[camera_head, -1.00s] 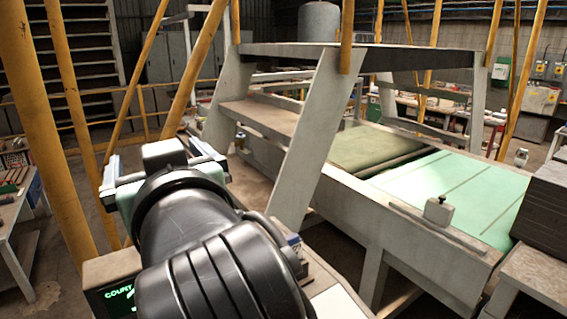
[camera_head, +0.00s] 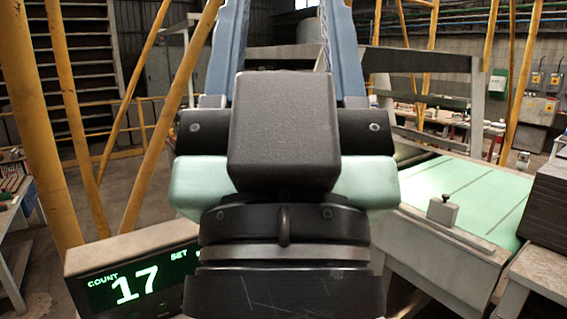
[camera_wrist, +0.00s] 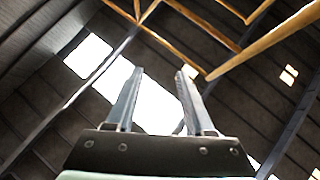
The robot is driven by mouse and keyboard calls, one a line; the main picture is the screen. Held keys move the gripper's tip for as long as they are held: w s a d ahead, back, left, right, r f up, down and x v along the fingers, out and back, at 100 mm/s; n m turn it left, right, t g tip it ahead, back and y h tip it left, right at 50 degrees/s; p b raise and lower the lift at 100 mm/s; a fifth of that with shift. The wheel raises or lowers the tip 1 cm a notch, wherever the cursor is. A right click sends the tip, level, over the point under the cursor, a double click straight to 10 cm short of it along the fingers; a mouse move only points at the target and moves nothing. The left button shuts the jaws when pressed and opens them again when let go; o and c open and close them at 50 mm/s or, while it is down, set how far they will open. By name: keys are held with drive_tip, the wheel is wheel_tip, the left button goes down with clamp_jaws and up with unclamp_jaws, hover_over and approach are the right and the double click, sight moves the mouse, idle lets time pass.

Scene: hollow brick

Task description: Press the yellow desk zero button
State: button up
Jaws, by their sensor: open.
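My gripper (camera_head: 285,30) fills the middle of the head view, close to the camera. Its two fingers point up and run out of the top of the picture. It also shows in the wrist view (camera_wrist: 160,75), with the fingers apart, nothing between them, and the roof beyond. A display box (camera_head: 130,272) stands at the lower left of the head view. It glows green with COUNT 17 and SET, and my arm hides its right part. I cannot make out a yellow zero button in either view; the desk area behind my arm is hidden.
A conveyor table (camera_head: 480,190) with a green top stands on the right, with a small grey block (camera_head: 442,211) on its edge. Dark stacked slabs (camera_head: 545,205) are at the far right. Yellow posts (camera_head: 38,120) stand on the left. A workbench (camera_head: 18,215) is at the left edge.

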clamp_jaws()
idle(1.3)
